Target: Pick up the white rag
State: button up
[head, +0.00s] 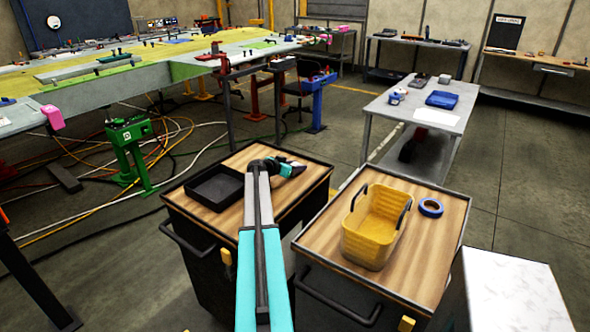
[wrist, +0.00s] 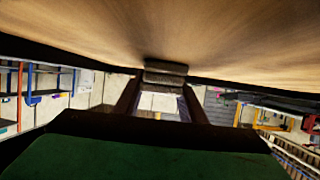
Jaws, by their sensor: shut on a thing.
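My gripper (head: 297,170) is low over the wooden top of the left cart (head: 240,160), near its back right corner. In the wrist view my gripper (wrist: 165,78) is shut, with a small dark grey ribbed thing (wrist: 165,68) at its fingertips, close to the wooden surface. I cannot tell what that thing is. A pale patch shows between the fingers; I cannot tell whether it is cloth or background. A flat white piece (head: 437,117), maybe the rag or paper, lies on the grey table (head: 385,108), well apart from my gripper.
A black tray (head: 214,187) is left of my arm on the same cart. The right cart holds a yellow basket (head: 371,240) and a blue tape roll (head: 431,207). A blue item (head: 441,100) lies on the grey table. A green stand (head: 129,150) and cables are at left.

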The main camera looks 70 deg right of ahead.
jog(key=shift+r, duration=0.1)
jog(key=shift+r+b, duration=1.45)
jog(key=shift+r, duration=3.5)
